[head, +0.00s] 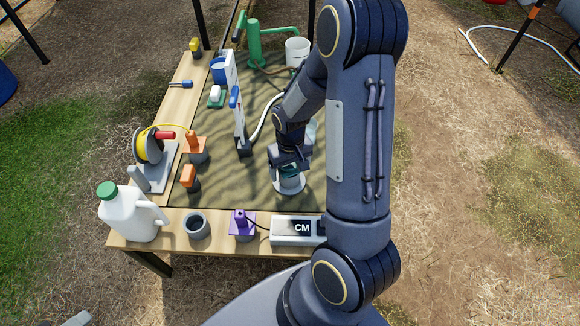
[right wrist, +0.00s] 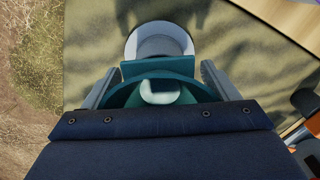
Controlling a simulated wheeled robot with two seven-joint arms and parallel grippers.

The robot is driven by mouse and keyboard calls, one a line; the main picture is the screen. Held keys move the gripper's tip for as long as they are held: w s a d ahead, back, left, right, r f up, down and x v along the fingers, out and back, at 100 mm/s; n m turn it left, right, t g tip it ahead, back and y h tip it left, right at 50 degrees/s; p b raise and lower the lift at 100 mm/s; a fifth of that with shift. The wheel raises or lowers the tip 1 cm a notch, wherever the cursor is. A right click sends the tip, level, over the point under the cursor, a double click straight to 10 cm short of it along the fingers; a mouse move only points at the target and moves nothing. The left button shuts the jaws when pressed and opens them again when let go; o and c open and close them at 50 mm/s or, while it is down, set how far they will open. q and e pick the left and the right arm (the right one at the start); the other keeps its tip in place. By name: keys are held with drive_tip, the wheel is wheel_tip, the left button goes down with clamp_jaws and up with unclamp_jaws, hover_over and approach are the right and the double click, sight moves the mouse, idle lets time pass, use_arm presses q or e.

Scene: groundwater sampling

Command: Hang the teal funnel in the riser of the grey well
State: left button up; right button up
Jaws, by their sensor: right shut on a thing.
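My right gripper (head: 288,163) points down and is shut on the teal funnel (head: 290,180). In the right wrist view, the funnel (right wrist: 145,68) sits between the two fingers (right wrist: 160,85), with a pale rounded part in front of it. Just beyond the funnel is a pale grey round fitting with an open top (right wrist: 158,40), which looks like the well riser. It also shows below the gripper in the head view (head: 290,190). The funnel overlaps it in both views, and I cannot tell whether the funnel is inside it or above it. My left gripper is out of view.
A white jug (head: 130,218), an open dark grey cup (head: 197,226), a purple-topped block (head: 242,222) and a CM meter (head: 293,229) line the front edge. Orange-topped pieces (head: 190,177) and a reel (head: 150,146) stand left. A green pump (head: 254,42) stands behind. My arm hides the right side.

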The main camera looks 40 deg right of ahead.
drive_tip(key=shift+f+b, duration=0.4)
drive_tip(key=shift+f, duration=0.2)
drive_tip(key=o, duration=0.9)
wheel_tip(320, 180, up, 8)
drive_tip(key=p, duration=0.3)
drive_tip(key=shift+f, duration=0.2)
drive_tip(key=shift+r, duration=0.15)
